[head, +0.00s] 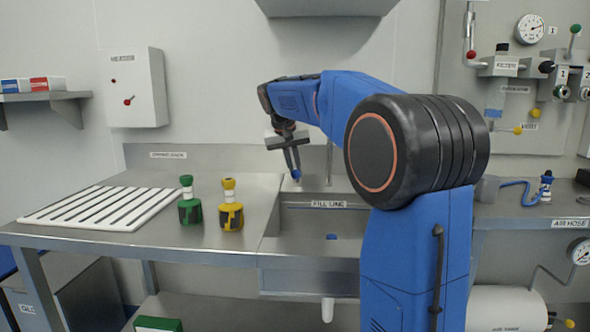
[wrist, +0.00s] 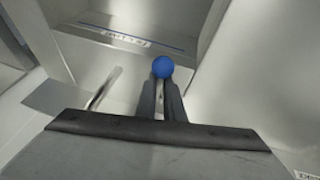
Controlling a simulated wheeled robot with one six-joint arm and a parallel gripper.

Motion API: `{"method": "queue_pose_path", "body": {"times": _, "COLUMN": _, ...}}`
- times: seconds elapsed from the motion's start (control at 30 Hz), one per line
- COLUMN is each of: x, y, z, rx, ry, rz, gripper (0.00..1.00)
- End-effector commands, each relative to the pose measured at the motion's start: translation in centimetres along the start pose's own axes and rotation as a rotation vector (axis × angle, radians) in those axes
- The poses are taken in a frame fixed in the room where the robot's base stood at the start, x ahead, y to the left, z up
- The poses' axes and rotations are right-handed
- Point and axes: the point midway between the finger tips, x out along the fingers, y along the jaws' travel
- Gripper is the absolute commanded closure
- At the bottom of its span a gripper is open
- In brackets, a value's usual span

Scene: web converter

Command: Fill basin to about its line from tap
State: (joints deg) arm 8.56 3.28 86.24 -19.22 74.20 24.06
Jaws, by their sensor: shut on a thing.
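The basin (head: 285,222) is a steel sink in the counter, partly hidden by my arm. I cannot make out running water or the water level.
A green-capped bottle (head: 190,205) and a yellow one (head: 230,208) stand left of the basin. A white slatted rack (head: 100,207) lies farther left. An air hose (head: 515,188) and a gauge panel (head: 520,95) are on the right.

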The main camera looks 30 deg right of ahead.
Motion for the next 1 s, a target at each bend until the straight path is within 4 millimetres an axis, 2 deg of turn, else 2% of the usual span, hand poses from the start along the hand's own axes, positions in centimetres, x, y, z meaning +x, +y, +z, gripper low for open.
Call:
{"method": "queue_pose_path", "body": {"times": 0.77, "x": 0.10, "y": -0.04, "z": 0.18, "rx": 0.000, "ry": -0.006, "rz": 0.001, "gripper": 1.00}}
{"method": "queue_pose_path", "body": {"times": 1.0, "x": 0.02, "y": -0.96, "z": -0.03, "rx": 0.086, "ry": -0.026, "rz": 0.037, "gripper": 1.00}}
